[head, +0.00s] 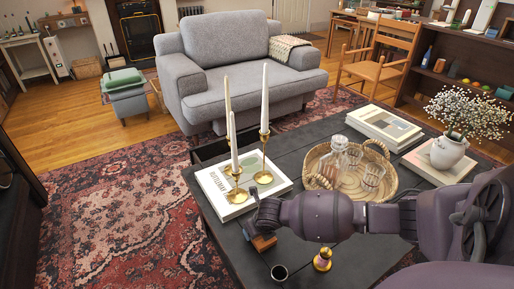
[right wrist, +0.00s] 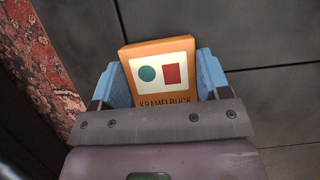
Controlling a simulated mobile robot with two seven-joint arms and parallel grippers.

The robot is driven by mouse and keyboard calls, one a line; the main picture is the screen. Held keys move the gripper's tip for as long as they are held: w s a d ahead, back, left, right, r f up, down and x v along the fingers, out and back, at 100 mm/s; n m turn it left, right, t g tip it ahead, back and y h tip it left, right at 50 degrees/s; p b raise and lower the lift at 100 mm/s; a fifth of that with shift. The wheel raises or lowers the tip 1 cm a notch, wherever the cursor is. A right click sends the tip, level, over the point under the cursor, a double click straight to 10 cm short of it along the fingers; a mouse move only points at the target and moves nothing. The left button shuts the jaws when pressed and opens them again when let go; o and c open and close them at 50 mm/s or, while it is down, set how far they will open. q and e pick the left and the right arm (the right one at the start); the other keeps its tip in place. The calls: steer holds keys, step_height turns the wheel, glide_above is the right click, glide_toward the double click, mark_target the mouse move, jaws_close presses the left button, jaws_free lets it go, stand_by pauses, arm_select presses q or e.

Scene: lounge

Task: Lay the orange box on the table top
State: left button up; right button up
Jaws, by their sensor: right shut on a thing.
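The orange box (right wrist: 158,52) has a pale label with a green circle and a red square, and it sits between the blue fingers of my right gripper (right wrist: 165,82). My right gripper is shut on it. In the head view the box (head: 263,243) shows as a small orange-brown piece under the gripper (head: 262,222), mostly hidden by it. It is over the dark table top (head: 300,268), near the table's left edge. I cannot tell whether it touches the table. My left gripper is not in view.
A white book (head: 215,199) with several brass candlesticks and candles stands just behind the gripper. A wicker tray (head: 317,181) with a decanter and glasses is behind my arm.

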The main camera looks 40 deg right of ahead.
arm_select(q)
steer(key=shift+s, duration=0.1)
arm_select(e)
steer(key=shift+f, duration=0.1)
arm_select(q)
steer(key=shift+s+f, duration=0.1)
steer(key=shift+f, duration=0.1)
arm_select(e)
steer(key=o, duration=1)
steer(key=shift+c, duration=0.2)
steer(key=v, duration=0.1)
steer(key=p+v, duration=0.1)
steer(key=v, duration=0.2)
steer(key=shift+w+r+p, duration=0.25)
steer(key=shift+w+p, duration=0.05)
steer(key=shift+p, duration=0.05)
arm_select(q)
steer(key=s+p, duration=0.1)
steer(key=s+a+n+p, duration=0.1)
steer(key=p, duration=0.1)
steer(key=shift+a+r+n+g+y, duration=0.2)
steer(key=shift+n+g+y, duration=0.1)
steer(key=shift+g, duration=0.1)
arm_select(e)
steer(key=v, duration=0.7)
steer(key=shift+s+r, duration=0.3)
steer(key=shift+s, duration=0.25)
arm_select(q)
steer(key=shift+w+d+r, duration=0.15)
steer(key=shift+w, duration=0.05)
